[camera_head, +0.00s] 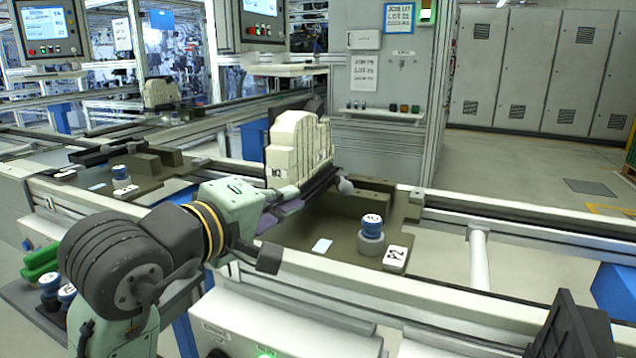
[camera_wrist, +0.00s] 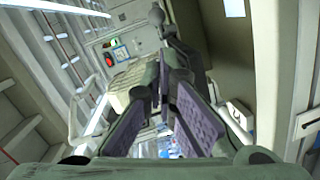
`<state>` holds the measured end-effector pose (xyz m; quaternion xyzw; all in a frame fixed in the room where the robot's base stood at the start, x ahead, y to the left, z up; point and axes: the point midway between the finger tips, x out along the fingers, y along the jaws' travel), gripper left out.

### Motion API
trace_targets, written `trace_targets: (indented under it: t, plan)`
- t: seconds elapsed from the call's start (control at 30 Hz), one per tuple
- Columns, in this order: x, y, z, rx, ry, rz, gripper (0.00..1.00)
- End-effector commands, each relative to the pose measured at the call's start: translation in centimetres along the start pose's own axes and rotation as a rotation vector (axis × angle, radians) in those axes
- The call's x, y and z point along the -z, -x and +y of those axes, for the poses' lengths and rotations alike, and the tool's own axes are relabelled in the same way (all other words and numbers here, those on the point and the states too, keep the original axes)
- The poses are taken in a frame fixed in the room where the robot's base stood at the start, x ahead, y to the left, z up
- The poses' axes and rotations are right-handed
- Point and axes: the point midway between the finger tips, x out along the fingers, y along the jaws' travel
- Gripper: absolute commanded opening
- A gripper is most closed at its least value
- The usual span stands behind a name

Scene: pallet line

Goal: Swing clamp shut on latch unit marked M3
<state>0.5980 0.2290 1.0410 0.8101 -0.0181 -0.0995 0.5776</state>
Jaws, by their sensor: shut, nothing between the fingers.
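A cream blocky unit (camera_head: 298,148) stands upright on a dark pallet plate (camera_head: 325,235).
A blue-topped grey cylinder (camera_head: 371,238) and a white block marked P2 (camera_head: 396,259) stand right on the plate. Pale conveyor rails (camera_head: 520,230) run in front and behind. Another cream unit (camera_head: 160,92) is on the farther line. A grey cabinet (camera_head: 385,130) stands behind.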

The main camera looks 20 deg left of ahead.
Motion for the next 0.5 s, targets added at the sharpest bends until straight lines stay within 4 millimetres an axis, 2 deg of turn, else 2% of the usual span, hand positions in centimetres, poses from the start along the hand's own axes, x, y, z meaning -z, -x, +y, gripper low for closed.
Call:
trace_targets:
  t: [0.1, 0.23, 0.37, 0.5]
  plan:
    - [-0.1, 0.9, 0.1, -0.01, 0.137, -0.026, 0.0]
    - [-0.2, 0.6, 0.2, -0.013, 0.184, -0.036, 0.0]
    - [-0.3, -1.1, 0.2, -0.012, 0.184, -0.038, 0.0]
    - [-0.4, -3.8, 0.3, -0.012, 0.183, -0.038, 0.0]
